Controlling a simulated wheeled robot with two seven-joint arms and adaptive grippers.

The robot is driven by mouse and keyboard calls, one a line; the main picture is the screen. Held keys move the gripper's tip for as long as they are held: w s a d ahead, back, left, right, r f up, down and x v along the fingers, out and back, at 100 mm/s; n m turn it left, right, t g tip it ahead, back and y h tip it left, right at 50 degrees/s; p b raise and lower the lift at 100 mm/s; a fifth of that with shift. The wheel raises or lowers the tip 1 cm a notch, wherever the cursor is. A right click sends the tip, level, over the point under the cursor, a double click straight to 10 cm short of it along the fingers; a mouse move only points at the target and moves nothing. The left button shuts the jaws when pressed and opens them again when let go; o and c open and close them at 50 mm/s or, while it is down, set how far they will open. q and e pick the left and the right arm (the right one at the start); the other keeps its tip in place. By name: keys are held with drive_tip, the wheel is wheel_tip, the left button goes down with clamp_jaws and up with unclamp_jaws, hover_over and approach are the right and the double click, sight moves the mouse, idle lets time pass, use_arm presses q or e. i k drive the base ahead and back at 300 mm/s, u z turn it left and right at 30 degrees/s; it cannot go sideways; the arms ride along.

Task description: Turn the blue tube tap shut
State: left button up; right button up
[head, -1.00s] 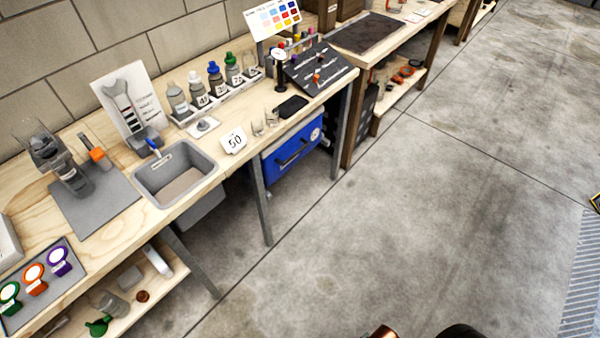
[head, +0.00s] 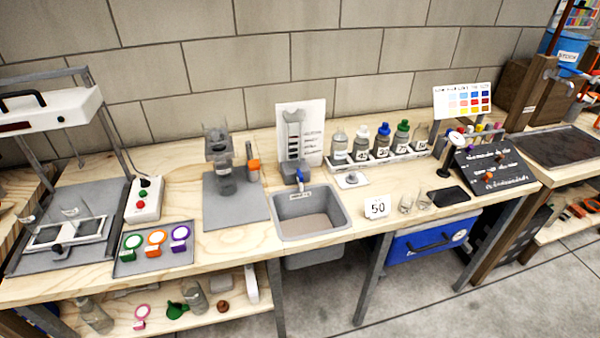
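A small blue upright piece (head: 300,176) stands at the back edge of the grey sink (head: 341,222) on the wooden bench. It looks like a tap handle, but it is too small to tell if it is open or shut. Another blue piece (head: 569,71) sits below a blue container (head: 566,50) at the far right. I cannot tell which of the two is the tube tap. No tube shows clearly at the sink. Neither of my grippers is in view.
Several bottles (head: 383,140) stand in a rack right of the sink. A grey stand (head: 222,165) and a tray of coloured discs (head: 153,262) are left.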

sight(299, 174)
drive_tip(key=z, duration=1.2)
drive_tip(key=i, duration=1.95)
drive_tip(key=u, duration=1.75)
